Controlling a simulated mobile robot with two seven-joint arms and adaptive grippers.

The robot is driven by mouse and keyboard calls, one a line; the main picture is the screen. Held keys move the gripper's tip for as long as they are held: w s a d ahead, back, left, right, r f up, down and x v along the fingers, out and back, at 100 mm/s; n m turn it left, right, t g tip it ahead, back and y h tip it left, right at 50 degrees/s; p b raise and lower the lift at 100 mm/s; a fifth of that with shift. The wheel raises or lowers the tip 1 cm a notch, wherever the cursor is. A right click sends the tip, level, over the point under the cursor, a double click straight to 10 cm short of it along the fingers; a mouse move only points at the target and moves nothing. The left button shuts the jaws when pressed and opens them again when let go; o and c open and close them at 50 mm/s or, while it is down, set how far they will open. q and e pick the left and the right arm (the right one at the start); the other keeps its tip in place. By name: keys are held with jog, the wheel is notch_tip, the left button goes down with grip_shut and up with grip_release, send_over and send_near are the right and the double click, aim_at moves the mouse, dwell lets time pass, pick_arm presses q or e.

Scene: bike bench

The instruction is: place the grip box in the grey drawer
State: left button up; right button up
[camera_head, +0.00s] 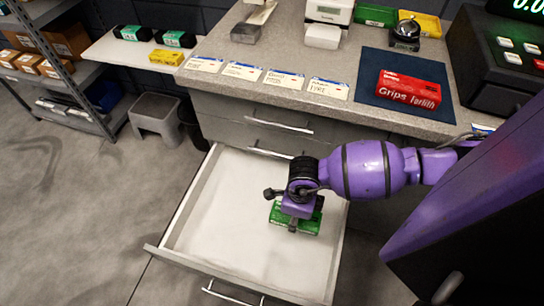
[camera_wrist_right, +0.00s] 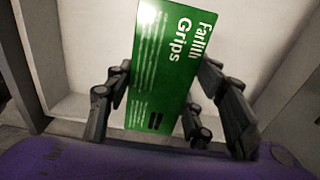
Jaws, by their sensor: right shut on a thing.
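The grip box (camera_wrist_right: 163,65) is green with white lettering that reads "Farlith Grips" in the right wrist view. In the head view the green box (camera_head: 309,222) shows partly under my right gripper (camera_head: 297,212), at the right side of the open drawer. My right gripper (camera_wrist_right: 170,115) is shut on the box, with a finger on each side. The grey drawer (camera_head: 215,215) is pulled out and its pale floor is otherwise bare. I cannot tell whether the box touches the floor. My left gripper is not in view.
A red box (camera_head: 408,90) lies on a dark blue mat (camera_head: 372,68) on the worktop (camera_head: 290,58). Several labelled cards lie along the front edge. A shut drawer (camera_head: 265,130) is above the open one. A grey stool (camera_head: 157,118) stands on the floor at left.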

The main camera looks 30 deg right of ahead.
jog(key=w, duration=0.1)
jog(key=w+a+f, duration=0.1)
jog(key=w, duration=0.1)
jog(key=w+f, duration=0.1)
jog(key=shift+w+a+f, duration=0.15)
jog(key=shift+w+a, duration=0.05)
jog(key=w+f, duration=0.2)
jog(key=w+f+b, duration=0.1)
jog(key=f, duration=0.1)
jog(key=shift+a, duration=0.35)
jog(key=shift+w+a+f, duration=0.15)
jog(key=shift+w+f, duration=0.25)
jog(key=shift+f, duration=0.15)
jog(key=shift+w+f+b, duration=0.15)
jog(key=shift+f+b, duration=0.25)
jog(key=shift+f, duration=1.25)
